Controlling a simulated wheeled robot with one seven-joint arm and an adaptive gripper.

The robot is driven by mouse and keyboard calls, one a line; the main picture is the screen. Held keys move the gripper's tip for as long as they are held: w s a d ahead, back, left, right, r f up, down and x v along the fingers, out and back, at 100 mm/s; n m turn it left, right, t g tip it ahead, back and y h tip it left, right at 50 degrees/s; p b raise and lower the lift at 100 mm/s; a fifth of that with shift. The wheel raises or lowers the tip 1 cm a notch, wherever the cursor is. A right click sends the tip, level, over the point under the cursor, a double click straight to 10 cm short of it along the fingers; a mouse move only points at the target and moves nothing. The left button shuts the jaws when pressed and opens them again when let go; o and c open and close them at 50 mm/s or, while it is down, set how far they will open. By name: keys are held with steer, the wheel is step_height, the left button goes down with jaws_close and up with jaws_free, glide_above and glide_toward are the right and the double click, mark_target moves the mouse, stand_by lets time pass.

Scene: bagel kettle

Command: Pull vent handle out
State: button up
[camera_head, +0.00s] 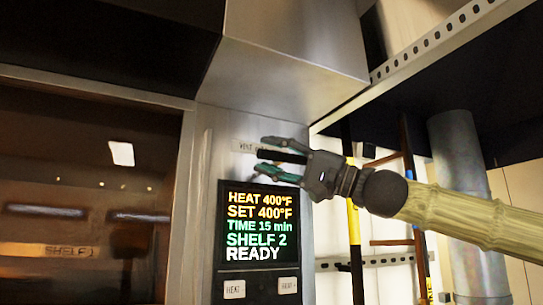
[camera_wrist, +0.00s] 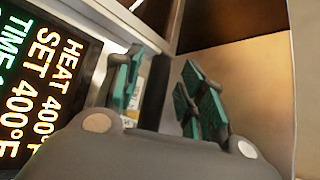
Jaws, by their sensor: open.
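The vent handle (camera_head: 284,157) is a dark bar sticking out of the metal panel beside a small label that seems to start with "VENT". My gripper (camera_head: 265,154) reaches in from the right, with one finger above the bar and one below it. The jaws are open. In the wrist view, the dark bar (camera_wrist: 154,90) stands between the green-padded fingers, nearer the left finger, with a visible gap to the right finger. Its lower end is hidden behind my gripper's body. I cannot tell whether either finger touches it.
A display (camera_head: 257,228) reading HEAT 400°F, SET 400°F and READY sits just below my gripper, with HEAT buttons (camera_head: 235,289) under it. A metal hood (camera_head: 285,60) juts out above. The glass oven door (camera_head: 80,200) is left. A perforated rail (camera_head: 430,45) runs above my arm.

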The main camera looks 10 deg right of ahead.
steer(key=v, duration=1.1)
steer(key=shift+d+f, duration=0.15)
steer(key=shift+d, duration=0.15)
